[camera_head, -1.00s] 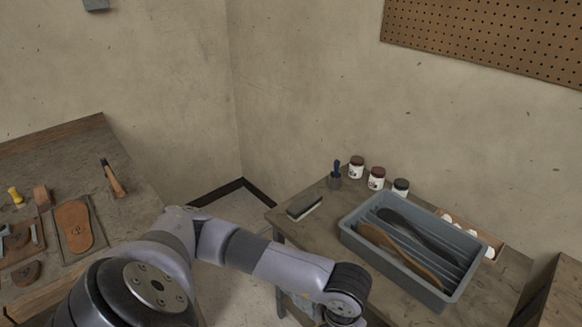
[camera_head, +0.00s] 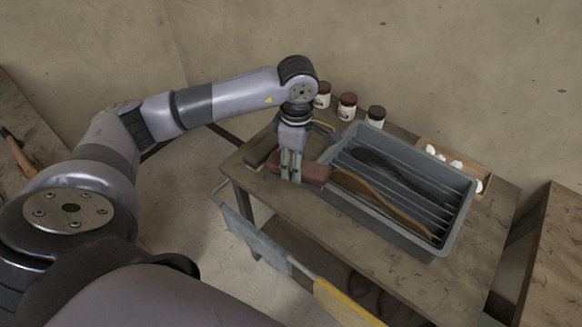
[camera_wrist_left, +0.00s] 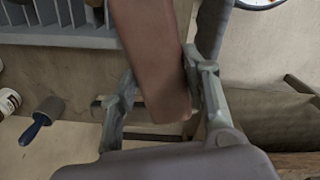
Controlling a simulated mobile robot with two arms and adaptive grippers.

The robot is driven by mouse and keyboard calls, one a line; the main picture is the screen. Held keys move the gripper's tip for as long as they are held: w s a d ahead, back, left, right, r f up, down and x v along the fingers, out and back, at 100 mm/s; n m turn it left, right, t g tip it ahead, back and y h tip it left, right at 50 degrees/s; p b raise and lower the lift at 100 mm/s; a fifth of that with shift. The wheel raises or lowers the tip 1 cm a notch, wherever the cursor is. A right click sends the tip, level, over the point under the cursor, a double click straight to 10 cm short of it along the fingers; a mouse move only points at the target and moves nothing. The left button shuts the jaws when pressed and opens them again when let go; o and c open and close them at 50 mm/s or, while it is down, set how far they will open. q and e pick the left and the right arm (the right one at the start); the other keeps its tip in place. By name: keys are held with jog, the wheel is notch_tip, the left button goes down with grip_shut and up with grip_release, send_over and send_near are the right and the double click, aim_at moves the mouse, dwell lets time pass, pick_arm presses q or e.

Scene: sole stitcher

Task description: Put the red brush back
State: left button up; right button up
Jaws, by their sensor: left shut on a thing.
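My left gripper (camera_head: 290,166) is shut on the red brush (camera_head: 315,173), a reddish-brown block, over the small table (camera_head: 340,232) by the left front corner of the grey tray. In the left wrist view the red brush (camera_wrist_left: 148,48) lies between the two fingers of the left gripper (camera_wrist_left: 163,88), and its far end runs out of the top of the picture. I cannot tell whether the brush touches the table. A dark block-shaped brush (camera_head: 262,150) lies on the table just left of the gripper, partly hidden by it. My right gripper is not in view.
The grey ribbed tray (camera_head: 440,250) holds a dark sole (camera_head: 395,170) and a brown sole (camera_head: 385,203). Several jars (camera_head: 347,107) stand behind it. The table's front strip is clear.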

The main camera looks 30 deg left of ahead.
pick_arm(q)
jog(key=w+a+r+n+b, duration=0.5)
jog(key=r+n, duration=0.4)
jog(key=n, duration=1)
jog(key=f, duration=0.6)
jog(key=f+p, duration=0.1)
jog(key=f, duration=1.2)
jog(key=shift+w+a+f+p, duration=0.1)
jog(key=shift+w+f+p, duration=0.05)
jog(key=shift+w+p, duration=0.2)
jog(key=shift+f, duration=0.35)
jog(key=shift+f, duration=0.15)
jog(key=o, duration=0.8)
